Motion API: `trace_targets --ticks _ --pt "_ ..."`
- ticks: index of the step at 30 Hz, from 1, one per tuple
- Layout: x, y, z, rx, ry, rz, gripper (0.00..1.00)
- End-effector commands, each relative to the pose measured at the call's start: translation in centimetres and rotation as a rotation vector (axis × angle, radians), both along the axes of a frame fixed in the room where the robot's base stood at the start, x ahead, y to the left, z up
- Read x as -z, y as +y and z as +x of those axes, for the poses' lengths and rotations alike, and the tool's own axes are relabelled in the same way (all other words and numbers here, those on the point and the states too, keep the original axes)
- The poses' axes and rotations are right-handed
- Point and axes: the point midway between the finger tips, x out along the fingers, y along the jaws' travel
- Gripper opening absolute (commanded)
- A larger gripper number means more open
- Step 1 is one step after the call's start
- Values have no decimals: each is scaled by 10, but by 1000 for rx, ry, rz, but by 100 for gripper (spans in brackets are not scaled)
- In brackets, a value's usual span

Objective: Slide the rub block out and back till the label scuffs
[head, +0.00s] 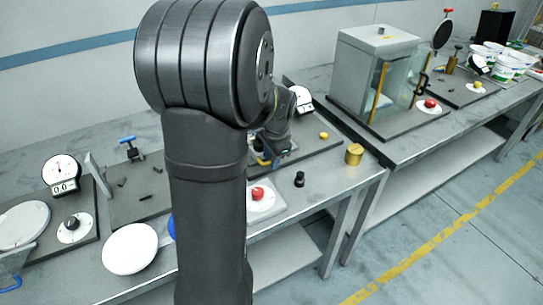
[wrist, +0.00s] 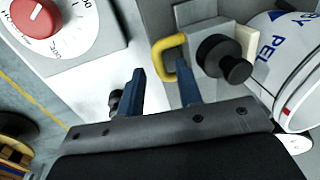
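My gripper (wrist: 160,66) shows two blue fingers spread apart in the wrist view. A yellow loop handle (wrist: 166,45) stands just beyond them, its lower end close to the right finger. I see no clear grip on it. A white round container (wrist: 285,65) with blue lettering on its label is at the right. A black knob (wrist: 232,66) sits between the handle and the container. I cannot tell which part is the rub block. In the head view my arm hides most of this station, with only a bit of yellow (head: 263,160) showing near the gripper.
A red dial knob (head: 258,194) sits on a white plate before the station. A black knob-topped piece (head: 299,179) and a brass cylinder (head: 353,153) stand to its right. A glass-walled cabinet (head: 375,75) stands on the far bench. A white disc (head: 130,248) is at the left.

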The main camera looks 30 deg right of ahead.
Motion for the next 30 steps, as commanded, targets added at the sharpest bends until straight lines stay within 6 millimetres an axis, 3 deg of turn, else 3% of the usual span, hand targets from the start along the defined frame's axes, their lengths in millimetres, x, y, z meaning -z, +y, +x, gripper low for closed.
trace_targets --ticks 4,8,21,30 --pt "-4 0 -1 0 -1 -1 33" --pt "-21 -1 -3 1 -3 -3 33" --pt "-123 -1 -24 2 -4 -4 33" --pt "-166 0 -33 0 -1 -1 33"
